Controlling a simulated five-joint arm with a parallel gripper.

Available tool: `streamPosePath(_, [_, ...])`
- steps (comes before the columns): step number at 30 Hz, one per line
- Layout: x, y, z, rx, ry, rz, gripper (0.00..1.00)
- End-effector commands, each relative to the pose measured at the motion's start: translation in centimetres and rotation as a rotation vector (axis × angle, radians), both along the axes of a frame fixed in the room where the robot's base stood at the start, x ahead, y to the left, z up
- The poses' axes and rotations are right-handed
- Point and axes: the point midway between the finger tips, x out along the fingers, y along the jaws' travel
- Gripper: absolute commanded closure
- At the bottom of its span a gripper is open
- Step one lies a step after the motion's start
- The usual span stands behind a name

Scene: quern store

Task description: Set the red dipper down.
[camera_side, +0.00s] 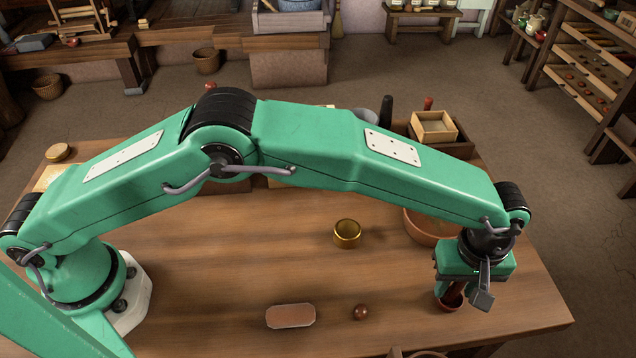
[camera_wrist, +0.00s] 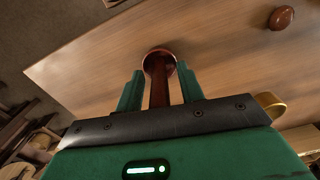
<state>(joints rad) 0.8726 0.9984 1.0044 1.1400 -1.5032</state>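The red dipper (camera_side: 450,303) is a dark red-brown cup with a thick handle, low at the tabletop near the right front of the table in the side view. Its cup seems to rest on the wood, though the contact is partly hidden by my gripper (camera_side: 463,290). In the wrist view, the dipper's handle (camera_wrist: 159,88) runs between the two green fingers of my gripper (camera_wrist: 161,88), with the round cup end beyond the fingertips. A narrow gap shows on each side of the handle, so the fingers stand open around it.
On the wooden table (camera_side: 240,250) are a terracotta bowl (camera_side: 420,232) close behind my gripper, a brass cup (camera_side: 347,233), a brown ball (camera_side: 361,312) and a pinkish slab (camera_side: 290,316). A wooden box (camera_side: 434,127) stands at the back. The middle left tabletop is clear.

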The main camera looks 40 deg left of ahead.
Motion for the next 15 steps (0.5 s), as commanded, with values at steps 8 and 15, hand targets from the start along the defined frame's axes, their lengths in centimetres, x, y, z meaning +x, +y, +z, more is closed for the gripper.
streamPosePath(8, [0.1,-0.1,3.0,-0.004,-0.003,0.000,0.62])
streamPosePath(15, [0.1,-0.1,7.0,-0.004,-0.003,0.000,0.62])
